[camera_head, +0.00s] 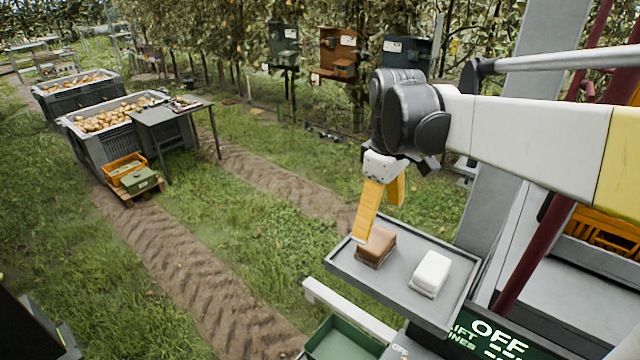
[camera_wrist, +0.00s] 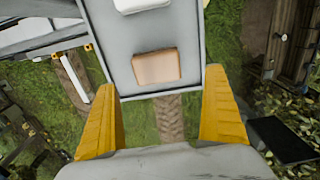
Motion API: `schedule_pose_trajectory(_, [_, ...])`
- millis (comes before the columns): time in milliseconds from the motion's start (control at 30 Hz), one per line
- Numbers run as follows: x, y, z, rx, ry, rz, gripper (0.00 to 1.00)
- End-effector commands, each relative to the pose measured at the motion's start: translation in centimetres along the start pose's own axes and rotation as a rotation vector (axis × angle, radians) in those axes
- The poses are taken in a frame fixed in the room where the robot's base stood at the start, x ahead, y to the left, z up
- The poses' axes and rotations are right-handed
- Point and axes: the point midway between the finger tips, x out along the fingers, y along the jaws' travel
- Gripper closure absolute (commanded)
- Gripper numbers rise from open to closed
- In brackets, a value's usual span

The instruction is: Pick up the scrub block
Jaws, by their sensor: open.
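Two blocks lie on a grey tray (camera_head: 385,282), a brown one (camera_head: 377,246) on the left and a white one (camera_head: 431,272) on the right. The brown block looks like a scrub block; no label shows on either. My gripper (camera_head: 380,221) is open and empty, its yellow fingers pointing down above the brown block. One finger partly overlaps the brown block in the head view. In the wrist view, the brown block (camera_wrist: 156,67) lies ahead, between the lines of the two fingers (camera_wrist: 163,82), with the white block (camera_wrist: 142,4) cut off at the top edge.
The tray has a raised rim. A green bin (camera_head: 343,340) sits below it, and a panel marked OFF (camera_head: 497,338) stands at its right. Pear-filled crates (camera_head: 105,125) and a grey table (camera_head: 170,112) stand far left on grass. Boxes (camera_head: 337,50) hang by the trees.

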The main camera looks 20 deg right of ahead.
Motion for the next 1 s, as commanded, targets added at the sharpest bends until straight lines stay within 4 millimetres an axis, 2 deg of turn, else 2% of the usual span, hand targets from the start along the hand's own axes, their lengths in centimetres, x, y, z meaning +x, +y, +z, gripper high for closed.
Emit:
schedule_pose_trajectory(100, [1.6,0.1,-0.1,0.001,0.001,0.001,0.00])
schedule_pose_trajectory(267, [2.8,0.1,0.1,0.001,0.002,0.002,0.00])
schedule_pose_trajectory(600, [7.3,0.1,0.7,0.002,0.002,0.002,0.00])
schedule_pose_trajectory(867, [7.6,0.1,0.8,0.002,0.002,0.002,0.00])
schedule_pose_trajectory(1000, [7.6,0.1,0.7,0.002,0.002,0.002,0.43])
